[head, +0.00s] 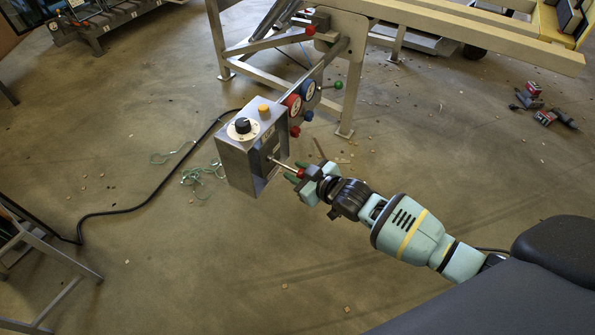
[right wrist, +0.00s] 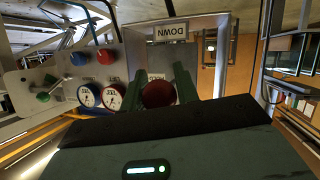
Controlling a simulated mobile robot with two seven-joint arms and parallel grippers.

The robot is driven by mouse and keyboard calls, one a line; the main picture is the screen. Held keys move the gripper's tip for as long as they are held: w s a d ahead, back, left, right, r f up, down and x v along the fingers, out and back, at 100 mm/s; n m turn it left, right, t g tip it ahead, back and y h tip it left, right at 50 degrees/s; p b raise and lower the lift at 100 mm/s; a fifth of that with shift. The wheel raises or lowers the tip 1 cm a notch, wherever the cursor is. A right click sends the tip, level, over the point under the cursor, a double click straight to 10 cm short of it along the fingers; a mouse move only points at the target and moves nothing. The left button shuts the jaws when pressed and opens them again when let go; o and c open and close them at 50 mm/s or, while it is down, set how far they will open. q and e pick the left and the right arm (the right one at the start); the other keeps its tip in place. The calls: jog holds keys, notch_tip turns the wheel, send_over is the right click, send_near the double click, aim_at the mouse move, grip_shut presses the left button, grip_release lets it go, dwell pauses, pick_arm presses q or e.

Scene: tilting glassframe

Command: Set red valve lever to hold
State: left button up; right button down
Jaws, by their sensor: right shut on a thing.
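The red valve lever shows in the head view as a thin metal rod with a red knob (head: 300,173), sticking out of the open side of a grey metal control box (head: 232,168). My right gripper (head: 303,174) is shut on the red knob, its green fingers on either side of it. In the right wrist view the round red knob (right wrist: 157,93) sits between the two fingers of the right gripper (right wrist: 158,88). A label reading DOWN (right wrist: 170,33) appears upside down on the box; a second label behind the knob is partly hidden. My left gripper is not in view.
A black dial (head: 242,126) and an orange button (head: 263,109) are on the box top. A blue gauge (head: 308,89), a red gauge (head: 293,104) and a green knob (head: 338,85) are beside it. A metal frame (head: 345,70) stands behind. A black cable (head: 150,195) crosses the floor.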

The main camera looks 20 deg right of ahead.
jog(key=shift+w+r, duration=0.1)
jog(key=shift+r, duration=0.05)
jog(key=c, duration=1.5)
grip_release()
jog(key=o, duration=0.4)
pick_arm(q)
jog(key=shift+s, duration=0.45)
pick_arm(e)
jog(key=shift+o, duration=0.2)
pick_arm(q)
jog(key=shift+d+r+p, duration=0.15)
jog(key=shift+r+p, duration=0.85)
jog(key=shift+p, duration=0.15)
pick_arm(e)
jog(key=v, duration=0.8)
